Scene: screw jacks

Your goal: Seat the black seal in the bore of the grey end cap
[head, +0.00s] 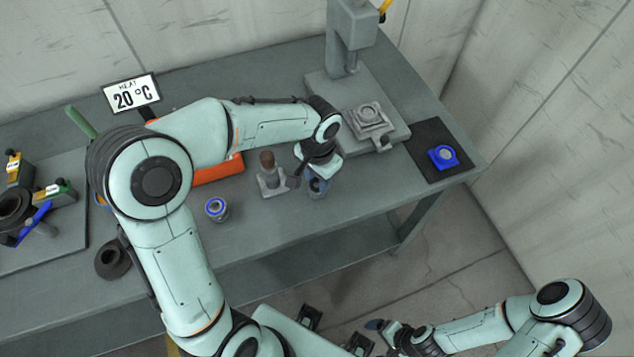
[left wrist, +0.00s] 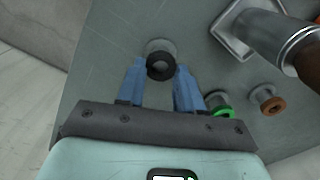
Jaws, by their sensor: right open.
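The black seal (left wrist: 161,66) sits on top of a small grey stand in the left wrist view. My left gripper (left wrist: 159,72) has one blue finger on each side of it, with the tips at the seal's edges. I cannot tell whether they press on it. In the head view my left gripper (head: 318,188) points down near the table's front edge and hides the seal. A grey squarish part with a round opening, likely the end cap (head: 369,115), sits on the press base. My right gripper (head: 377,325) is open and empty, off the table at the lower right.
Stands with a green ring (left wrist: 219,107) and a brown ring (left wrist: 268,101) are close beside the left gripper. A brown-topped tool on a grey base (head: 270,178) stands near. A blue part (head: 443,157) lies on a black mat (head: 425,141). A blue-ringed cylinder (head: 216,208) stands left.

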